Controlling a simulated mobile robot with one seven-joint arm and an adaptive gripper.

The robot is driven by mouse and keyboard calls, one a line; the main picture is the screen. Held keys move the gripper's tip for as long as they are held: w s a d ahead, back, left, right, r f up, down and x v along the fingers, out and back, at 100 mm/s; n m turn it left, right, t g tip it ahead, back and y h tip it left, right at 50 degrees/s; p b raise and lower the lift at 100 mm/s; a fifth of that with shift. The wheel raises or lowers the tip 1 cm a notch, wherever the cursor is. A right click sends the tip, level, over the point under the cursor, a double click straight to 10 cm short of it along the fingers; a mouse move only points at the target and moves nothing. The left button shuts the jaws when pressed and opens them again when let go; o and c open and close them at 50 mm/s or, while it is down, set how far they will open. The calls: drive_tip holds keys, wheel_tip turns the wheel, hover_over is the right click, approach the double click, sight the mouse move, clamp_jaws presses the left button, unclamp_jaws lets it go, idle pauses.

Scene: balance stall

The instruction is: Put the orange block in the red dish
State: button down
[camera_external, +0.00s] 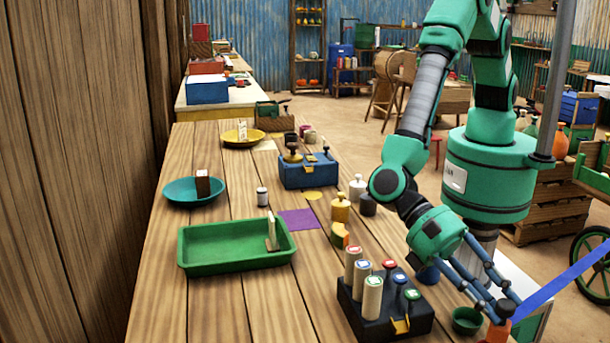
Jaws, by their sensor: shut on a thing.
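My gripper (503,309) is low at the bottom right, its blue fingers shut on an orange piece (498,331). The fingers and the frame's edge hide part of this piece, so its full shape is unclear. Another orange-and-yellow piece (340,236) stands on the table behind the dark weight holder, apart from my gripper. I see no red dish in this view. A teal dish (178,196) holds a brown block, and a yellow dish (231,141) holds a white one.
A dark holder (381,325) with several capped cylinders stands left of my gripper. A small green cup (467,321) is close beside it. A green tray (212,265) holds a pale upright piece. A blue box (309,176) stands farther back. The table's front left is clear.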

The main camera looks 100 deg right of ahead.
drive_tip(key=shift+f, duration=1.35)
drive_tip(key=shift+f+b, duration=0.5)
drive_tip(key=shift+f, duration=0.05)
drive_tip(key=c, duration=1.4)
unclamp_jaws()
drive_tip(key=shift+r, duration=0.15)
drive_tip(key=shift+r+p, duration=0.35)
drive_tip(key=shift+r, duration=0.15)
drive_tip(key=p+v, duration=0.1)
drive_tip(key=v, duration=1.1)
drive_tip(key=shift+f+p, duration=0.1)
drive_tip(key=shift+p, duration=0.3)
